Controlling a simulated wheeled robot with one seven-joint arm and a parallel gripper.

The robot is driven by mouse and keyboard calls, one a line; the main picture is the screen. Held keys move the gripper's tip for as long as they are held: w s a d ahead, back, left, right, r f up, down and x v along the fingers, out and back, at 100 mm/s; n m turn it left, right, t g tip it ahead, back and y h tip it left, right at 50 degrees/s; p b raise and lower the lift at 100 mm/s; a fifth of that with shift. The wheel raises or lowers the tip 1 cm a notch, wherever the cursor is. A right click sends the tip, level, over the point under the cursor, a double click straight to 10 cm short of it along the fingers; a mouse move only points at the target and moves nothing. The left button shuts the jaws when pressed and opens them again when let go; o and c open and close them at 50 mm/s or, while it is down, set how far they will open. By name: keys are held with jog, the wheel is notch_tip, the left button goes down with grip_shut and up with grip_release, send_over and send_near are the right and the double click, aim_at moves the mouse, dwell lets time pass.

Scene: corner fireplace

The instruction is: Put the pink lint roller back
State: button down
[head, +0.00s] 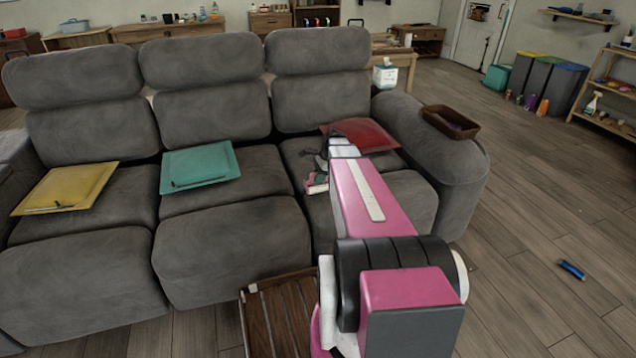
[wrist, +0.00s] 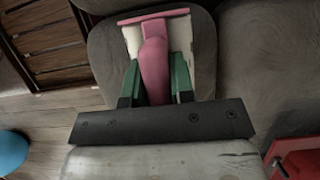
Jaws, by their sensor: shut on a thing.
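The pink lint roller (wrist: 154,62) sits between the two green-and-dark fingers of my gripper (wrist: 156,82), which is shut on it. A pale piece lies beside and behind its pink part, with a thin pink bar at the far end. In the head view, my gripper (head: 318,175) is over the right seat of the grey sofa, with a bit of the pink roller (head: 316,188) showing. My arm hides part of that seat. In the wrist view, the held roller is over a grey sofa surface; the gap below cannot be told.
A brown tray (head: 449,122) rests on the right armrest. Yellow (head: 78,184), teal (head: 200,166) and red (head: 374,137) flat pieces lie on the seats. A slatted wooden piece (head: 285,318) stands in front of the sofa. A blue object (head: 571,270) lies on open floor at right.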

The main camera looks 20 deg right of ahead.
jog(key=shift+f, duration=1.1)
jog(key=shift+f, duration=0.1)
jog(key=c, duration=1)
grip_release()
jog(key=v, duration=1.2)
jog(key=shift+s+a+f+n+h, duration=0.75)
jog(key=shift+s+a+f+n, duration=0.55)
jog(key=shift+s+a+n, duration=1.7)
jog(key=shift+s+a+f+n+h, duration=0.7)
jog(key=shift+s+a+f+n, duration=0.65)
jog(key=shift+s+a+n, duration=1.6)
jog(key=shift+s+a+f+n+h, duration=0.75)
jog(key=shift+s+a+f+n, duration=0.55)
jog(key=shift+s+a+n, duration=1.7)
